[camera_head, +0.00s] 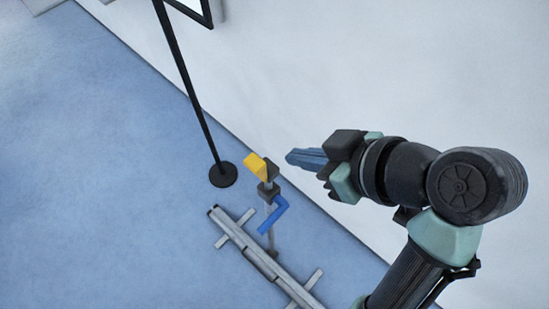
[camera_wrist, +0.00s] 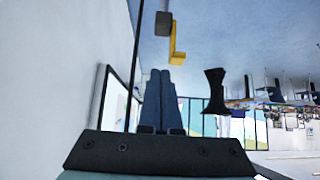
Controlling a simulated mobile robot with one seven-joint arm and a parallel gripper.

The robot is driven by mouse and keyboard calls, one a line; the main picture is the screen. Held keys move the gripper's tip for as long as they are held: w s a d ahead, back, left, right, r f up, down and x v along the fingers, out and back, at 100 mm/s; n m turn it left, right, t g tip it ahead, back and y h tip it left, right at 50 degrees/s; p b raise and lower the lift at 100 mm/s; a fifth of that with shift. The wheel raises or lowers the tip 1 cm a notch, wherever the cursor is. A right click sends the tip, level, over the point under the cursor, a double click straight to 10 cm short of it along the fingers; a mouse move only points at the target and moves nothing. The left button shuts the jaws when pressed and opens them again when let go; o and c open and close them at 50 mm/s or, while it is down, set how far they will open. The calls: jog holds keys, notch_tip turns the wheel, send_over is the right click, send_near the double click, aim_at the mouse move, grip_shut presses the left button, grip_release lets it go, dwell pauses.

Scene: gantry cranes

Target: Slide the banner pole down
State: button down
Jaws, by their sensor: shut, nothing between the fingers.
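A thin black pole (camera_head: 188,83) stands in the upper left of the head view on a round black base (camera_head: 223,175). A dark-framed panel (camera_head: 190,8) is cut off at the top edge beside it. In the wrist view a thin dark pole (camera_wrist: 138,50) runs down left of my fingers, near a framed panel (camera_wrist: 116,105). My gripper (camera_head: 290,157) is shut and empty, its blue fingers pointing left. It appears right of the pole in the head view, apart from it. The fingertips (camera_wrist: 160,73) show together in the wrist view.
A stand with a yellow block (camera_head: 255,166), grey pieces and a blue bent arm (camera_head: 273,214) is left of and below my gripper in the head view. A long grey beam (camera_head: 262,262) with crossbars lies on the blue floor. A white wall (camera_head: 330,70) is behind.

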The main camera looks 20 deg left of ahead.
aim_at(274, 171)
jog(key=x, duration=0.7)
jog(key=shift+a+f, duration=0.2)
jog(key=shift+a, duration=0.1)
notch_tip(274, 171, down, 3)
jog(key=shift+w+f, duration=0.1)
jog(key=shift+f, duration=0.05)
jog(key=shift+f+p, duration=0.3)
jog(key=shift+f, duration=0.1)
